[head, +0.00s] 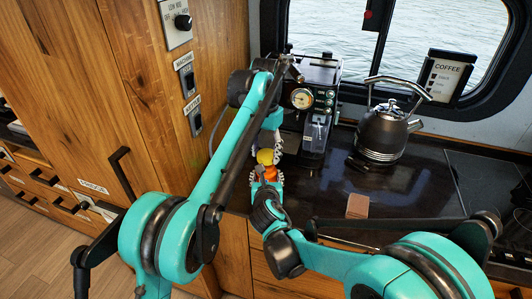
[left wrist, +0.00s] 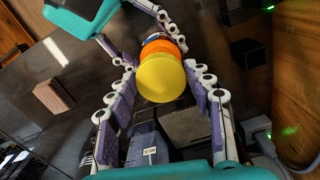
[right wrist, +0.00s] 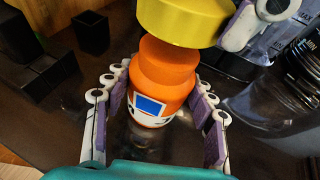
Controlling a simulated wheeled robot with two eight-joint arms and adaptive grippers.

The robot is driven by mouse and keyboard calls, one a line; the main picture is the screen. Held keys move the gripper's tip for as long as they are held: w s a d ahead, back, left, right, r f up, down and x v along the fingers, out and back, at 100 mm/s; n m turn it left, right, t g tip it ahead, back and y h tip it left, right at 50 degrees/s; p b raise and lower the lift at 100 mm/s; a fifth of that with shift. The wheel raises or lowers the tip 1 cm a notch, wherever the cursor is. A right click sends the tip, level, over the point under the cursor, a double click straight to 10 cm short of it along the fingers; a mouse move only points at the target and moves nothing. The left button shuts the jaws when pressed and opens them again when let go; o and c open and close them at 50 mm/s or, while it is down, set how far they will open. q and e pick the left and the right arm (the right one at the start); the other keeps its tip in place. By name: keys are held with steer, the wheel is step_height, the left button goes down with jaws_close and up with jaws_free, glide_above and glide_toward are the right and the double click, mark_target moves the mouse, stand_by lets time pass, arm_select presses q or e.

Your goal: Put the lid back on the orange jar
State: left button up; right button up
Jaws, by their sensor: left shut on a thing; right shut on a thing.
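The orange jar (right wrist: 158,85), with a blue and white label, is held between the fingers of my right gripper (right wrist: 155,108). It shows small in the head view (head: 269,173). My left gripper (left wrist: 165,90) is shut on the yellow lid (left wrist: 162,78), which also shows at the top of the right wrist view (right wrist: 185,16). The lid is right over the jar's narrower top and looks slightly offset from it in the right wrist view. I cannot tell whether lid and jar touch. Both are above the dark counter's front left part.
A coffee machine (head: 318,105) stands behind the grippers, and a kettle (head: 383,130) to its right. A small brown block (head: 357,206) lies on the dark counter (head: 400,187). A wooden cabinet wall (head: 150,90) bounds the left side. The counter's middle is mostly clear.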

mark_target(267, 177)
arm_select(q)
steer(key=shift+f, duration=0.45)
steer(key=shift+f, duration=0.1)
steer(key=shift+f, duration=0.8)
steer(key=shift+f, duration=0.55)
